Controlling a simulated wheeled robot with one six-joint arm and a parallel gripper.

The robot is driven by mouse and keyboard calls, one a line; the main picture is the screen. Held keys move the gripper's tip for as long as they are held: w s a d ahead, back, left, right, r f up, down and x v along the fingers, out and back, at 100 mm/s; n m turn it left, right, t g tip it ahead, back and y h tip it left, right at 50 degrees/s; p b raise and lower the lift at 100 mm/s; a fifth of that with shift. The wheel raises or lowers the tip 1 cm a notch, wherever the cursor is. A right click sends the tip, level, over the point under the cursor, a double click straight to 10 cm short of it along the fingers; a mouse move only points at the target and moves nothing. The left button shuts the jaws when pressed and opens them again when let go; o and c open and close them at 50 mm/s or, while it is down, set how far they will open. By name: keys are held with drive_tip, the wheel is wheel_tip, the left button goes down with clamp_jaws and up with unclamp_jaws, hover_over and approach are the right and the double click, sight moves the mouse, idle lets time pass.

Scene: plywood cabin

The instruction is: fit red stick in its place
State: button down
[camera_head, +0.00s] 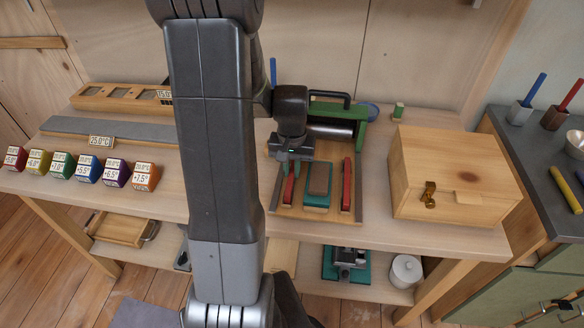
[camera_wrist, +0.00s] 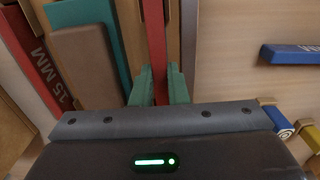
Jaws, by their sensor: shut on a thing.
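My gripper (camera_head: 290,166) has green fingertips and is shut on a red stick (camera_head: 288,191). In the wrist view the stick (camera_wrist: 154,40) runs away from between the fingertips (camera_wrist: 158,88). It is at the left side of a wooden tray (camera_head: 317,214), next to a teal block (camera_head: 317,207) with a brown slab (camera_head: 319,180) on top. A second red stick (camera_head: 346,184) lies on the tray's right side; the wrist view shows it marked "15 MM" (camera_wrist: 38,60). I cannot tell whether the held stick touches the tray; its near part is hidden by my gripper.
A wooden box (camera_head: 455,178) with a brass latch stands right of the tray. A green-ended fixture with a metal cylinder (camera_head: 331,130) is behind it. Several coloured cubes (camera_head: 102,172) stand at left. A blue bar (camera_wrist: 292,54) lies beside my gripper in the wrist view.

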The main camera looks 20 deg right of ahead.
drive_tip(key=shift+f, duration=0.3)
idle(0.5)
drive_tip(key=c, duration=1.8)
unclamp_jaws()
drive_tip(key=o, duration=1.1)
drive_tip(key=shift+o, duration=0.2)
drive_tip(key=shift+r, duration=0.1)
drive_tip(key=shift+r+p, duration=2.5)
drive_tip(key=shift+r, duration=1)
drive_tip(key=shift+f, duration=0.15)
